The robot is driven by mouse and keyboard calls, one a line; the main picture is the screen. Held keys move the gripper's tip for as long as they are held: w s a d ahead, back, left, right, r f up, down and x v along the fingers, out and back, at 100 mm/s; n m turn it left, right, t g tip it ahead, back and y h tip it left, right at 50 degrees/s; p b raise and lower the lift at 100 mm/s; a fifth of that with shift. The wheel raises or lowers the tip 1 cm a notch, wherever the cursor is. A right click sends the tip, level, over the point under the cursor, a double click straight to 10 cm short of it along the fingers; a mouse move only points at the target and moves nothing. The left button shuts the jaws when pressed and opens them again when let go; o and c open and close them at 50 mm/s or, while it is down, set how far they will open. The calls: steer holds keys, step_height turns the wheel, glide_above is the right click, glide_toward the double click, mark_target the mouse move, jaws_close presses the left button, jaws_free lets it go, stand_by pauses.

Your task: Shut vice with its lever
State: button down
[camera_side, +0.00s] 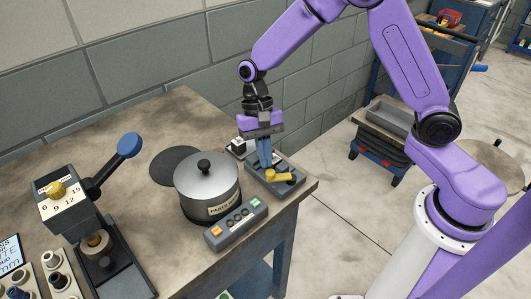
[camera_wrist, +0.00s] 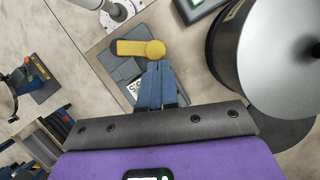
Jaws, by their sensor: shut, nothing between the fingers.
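The vice (camera_side: 274,179) is a small grey block at the right corner of the table, and it also shows in the wrist view (camera_wrist: 118,64). Its yellow lever (camera_side: 279,176) lies across its top; in the wrist view the lever (camera_wrist: 132,48) points left from a round end. My gripper (camera_side: 266,165) has blue fingers, shut and empty, pointing down at the vice beside the lever. In the wrist view the fingertips (camera_wrist: 156,66) are just below the lever's round end; I cannot tell if they touch it. The fingers hide part of the vice.
A lidded grey pot (camera_side: 207,185) stands left of the vice, with a grey button box (camera_side: 235,224) in front. A black disc (camera_side: 175,166) lies behind the pot. A press with a blue-knobbed lever (camera_side: 130,145) stands at left. The table's right edge is close to the vice.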

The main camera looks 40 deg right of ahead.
steer(key=shift+s+a+n+h, duration=0.2)
steer(key=shift+a+n, duration=0.1)
steer(key=shift+n, duration=0.25)
steer(key=shift+s+a+n+h, duration=0.15)
steer(key=shift+a+n+h, duration=0.1)
steer(key=shift+n, duration=0.3)
steer(key=shift+s+a+n, duration=0.15)
steer(key=shift+n, duration=0.25)
steer(key=shift+s+a+n+h, duration=0.25)
steer(key=shift+n+h, duration=0.1)
steer(key=shift+n, duration=0.25)
steer(key=shift+s+a+n+h, duration=0.2)
steer(key=shift+s+n, duration=0.15)
steer(key=shift+n, duration=0.3)
steer(key=shift+s+a+n+h, duration=0.2)
steer(key=shift+s+n, duration=0.1)
steer(key=shift+n, duration=0.35)
steer(key=shift+s+a+n+h, duration=0.25)
steer(key=shift+s+n, duration=0.2)
steer(key=shift+n, duration=0.35)
steer(key=shift+s+a+n+h, duration=0.1)
steer(key=shift+s+n+h, duration=0.3)
steer(key=shift+n, duration=0.4)
steer(key=shift+s+n+t+h, duration=0.4)
steer(key=shift+s+n, duration=0.55)
steer(key=shift+n, duration=0.55)
stand_by(1.5)
